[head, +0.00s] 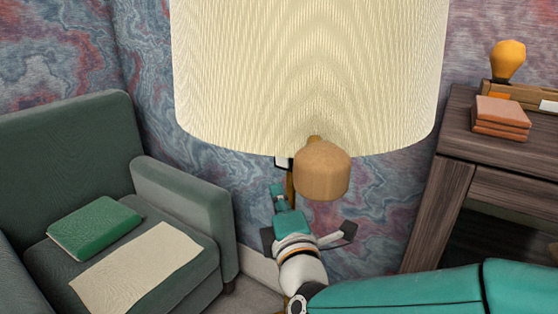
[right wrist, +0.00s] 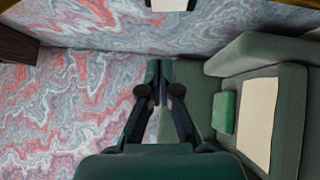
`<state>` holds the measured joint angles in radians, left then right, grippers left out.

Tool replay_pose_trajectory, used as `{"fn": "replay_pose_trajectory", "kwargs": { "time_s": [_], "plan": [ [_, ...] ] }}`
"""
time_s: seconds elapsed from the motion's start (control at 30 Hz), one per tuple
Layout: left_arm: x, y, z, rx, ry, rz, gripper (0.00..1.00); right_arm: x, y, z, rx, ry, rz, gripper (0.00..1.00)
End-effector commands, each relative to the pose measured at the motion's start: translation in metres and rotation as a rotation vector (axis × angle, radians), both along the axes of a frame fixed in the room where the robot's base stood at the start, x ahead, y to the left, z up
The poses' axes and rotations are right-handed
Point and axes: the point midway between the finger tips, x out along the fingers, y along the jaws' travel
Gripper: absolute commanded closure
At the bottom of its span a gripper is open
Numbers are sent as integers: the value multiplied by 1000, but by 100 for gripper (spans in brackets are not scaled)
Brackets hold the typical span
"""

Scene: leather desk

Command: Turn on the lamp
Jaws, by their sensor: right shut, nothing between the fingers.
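The lamp has a large cream shade (head: 310,75) that fills the top middle of the head view. A rounded tan wooden piece (head: 322,172) shows at the shade's lower edge, and a thin brown pole (head: 290,187) shows below it. A small white piece with a dark edge (head: 282,162) sits just under the shade rim; I cannot tell whether it is the switch. My right gripper (head: 278,190) is shut and empty, pointing up beside the pole, just below that piece. In the right wrist view its fingertips (right wrist: 160,72) are together. My left gripper is not in view.
A green armchair (head: 185,190) with a green cushion (head: 95,228) and a cream cloth (head: 138,268) stands at left. A dark wooden desk (head: 430,215) at right bears stacked orange-brown blocks (head: 500,115) and an orange bulb-shaped object (head: 508,58). A marbled wall is behind.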

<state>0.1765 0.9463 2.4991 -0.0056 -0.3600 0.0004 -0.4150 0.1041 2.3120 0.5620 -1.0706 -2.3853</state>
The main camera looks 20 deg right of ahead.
Motion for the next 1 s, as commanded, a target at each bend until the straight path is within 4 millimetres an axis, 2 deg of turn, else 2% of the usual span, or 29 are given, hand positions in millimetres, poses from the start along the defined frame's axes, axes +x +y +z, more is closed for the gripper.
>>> {"fn": "replay_pose_trajectory", "kwargs": {
  "time_s": [0.17,0.5,0.7,1.0],
  "plan": [
    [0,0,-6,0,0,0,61,27,-4,0,0,1,-3,100],
    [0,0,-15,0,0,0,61,94,-13,7,0,1,-3,100],
    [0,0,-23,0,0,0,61,109,-36,11,0,0,-4,100],
    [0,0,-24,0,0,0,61,115,-44,14,0,1,-1,100]
  ]
}}
